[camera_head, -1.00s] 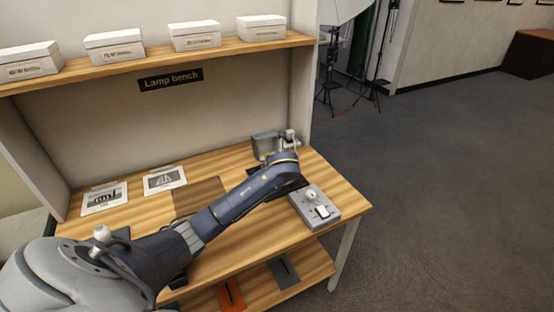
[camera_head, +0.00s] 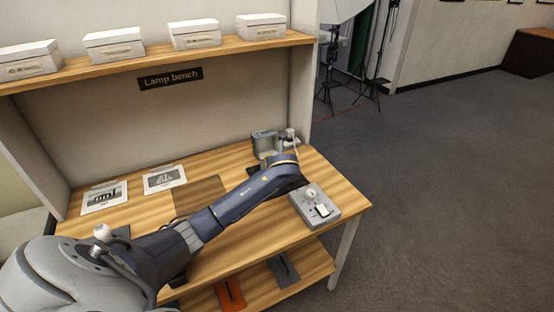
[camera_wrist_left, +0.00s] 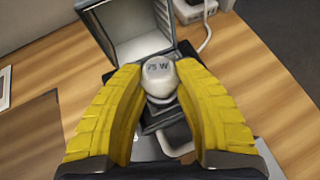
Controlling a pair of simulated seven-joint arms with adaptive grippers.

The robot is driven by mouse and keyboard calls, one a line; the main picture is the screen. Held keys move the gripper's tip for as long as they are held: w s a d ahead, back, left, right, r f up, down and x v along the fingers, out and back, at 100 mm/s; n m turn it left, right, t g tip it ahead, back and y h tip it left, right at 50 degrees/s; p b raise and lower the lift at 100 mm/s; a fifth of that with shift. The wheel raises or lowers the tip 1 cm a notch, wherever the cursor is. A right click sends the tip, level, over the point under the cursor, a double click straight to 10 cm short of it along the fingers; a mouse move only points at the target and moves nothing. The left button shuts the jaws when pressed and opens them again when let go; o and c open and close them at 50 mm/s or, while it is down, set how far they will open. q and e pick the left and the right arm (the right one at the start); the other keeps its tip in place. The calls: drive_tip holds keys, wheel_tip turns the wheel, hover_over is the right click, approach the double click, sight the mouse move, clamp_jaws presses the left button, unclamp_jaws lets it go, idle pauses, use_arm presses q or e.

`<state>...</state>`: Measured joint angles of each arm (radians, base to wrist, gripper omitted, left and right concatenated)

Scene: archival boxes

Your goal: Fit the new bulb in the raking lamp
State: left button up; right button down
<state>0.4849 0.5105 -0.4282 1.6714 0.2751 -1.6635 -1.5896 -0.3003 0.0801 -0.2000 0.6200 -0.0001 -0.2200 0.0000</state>
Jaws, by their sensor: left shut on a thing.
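A white bulb marked 75 W (camera_wrist_left: 160,77) is between the yellow fingers of my left gripper (camera_wrist_left: 160,88) in the left wrist view. The fingers are shut on it. The grey lamp (camera_head: 265,143) stands at the back right of the bench, by the far end of my left arm. Its open box-like head (camera_wrist_left: 140,35) shows just beyond the bulb in the wrist view. Dark parts lie below the bulb, and I cannot tell whether it touches them. In the head view my forearm and wrist hide most of the gripper. My right gripper is not in view.
A grey box (camera_head: 316,205) with a white bulb (camera_head: 311,194) on it sits at the bench's right end. Two printed cards (camera_head: 104,198) lie at the left. A white fitting (camera_head: 290,135) with a cable is beside the lamp. Labelled boxes (camera_head: 262,27) line the shelf above.

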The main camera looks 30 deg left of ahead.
use_arm(q)
drive_tip(key=o, duration=0.8)
drive_tip(key=shift+f, duration=0.1)
drive_tip(key=shift+o, duration=0.2)
drive_tip(key=shift+s, duration=0.1)
drive_tip(key=v, duration=1.1)
idle(0.4)
